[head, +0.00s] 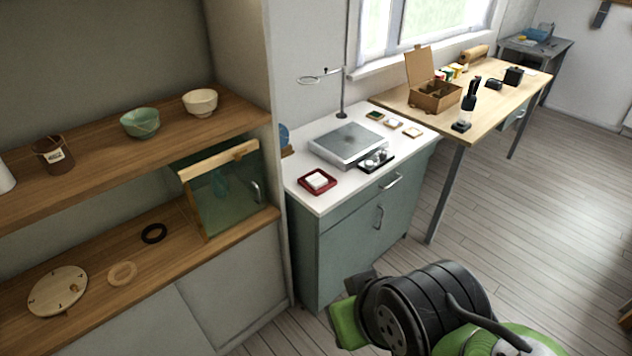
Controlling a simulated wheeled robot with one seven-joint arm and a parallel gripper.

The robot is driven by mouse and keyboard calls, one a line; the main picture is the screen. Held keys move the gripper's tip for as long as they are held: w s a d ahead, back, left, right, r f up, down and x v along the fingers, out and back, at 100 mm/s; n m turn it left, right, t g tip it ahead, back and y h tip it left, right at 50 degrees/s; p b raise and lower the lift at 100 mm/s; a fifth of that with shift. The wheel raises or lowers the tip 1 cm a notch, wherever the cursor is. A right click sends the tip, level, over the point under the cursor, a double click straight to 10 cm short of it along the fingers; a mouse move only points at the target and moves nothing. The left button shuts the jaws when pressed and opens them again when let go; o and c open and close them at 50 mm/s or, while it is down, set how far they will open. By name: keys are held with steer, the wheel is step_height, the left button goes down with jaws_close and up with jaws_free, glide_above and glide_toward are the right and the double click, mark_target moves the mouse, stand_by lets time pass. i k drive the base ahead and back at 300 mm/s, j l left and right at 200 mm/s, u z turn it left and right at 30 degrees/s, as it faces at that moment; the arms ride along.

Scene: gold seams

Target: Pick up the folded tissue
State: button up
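A small white folded piece, which looks like the folded tissue (317,179), lies on a small red tray (305,184). The tray is near the front left corner of the white counter top (345,194). My arm, black and green, shows at the bottom right, in front of the counter cabinet and well apart from the tray. The fingers of my gripper do not show, so I cannot see whether they are open or shut.
A flat metal-topped device (349,143) stands behind the tray, with a dark tray of small items (376,161) to its right. A thin stand (342,95) rises behind. Left are wooden shelves (90,165) with bowls. Wooden floor (500,220) lies clear at right.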

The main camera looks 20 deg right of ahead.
mark_target(316, 180)
steer(key=i+l+u, duration=0.25)
steer(key=u, duration=0.15)
steer(key=i+l+u, duration=0.15)
steer(key=l+u, duration=0.3)
steer(key=i+l+u, duration=0.1)
steer(key=l+u, duration=0.75)
steer(key=i, duration=0.05)
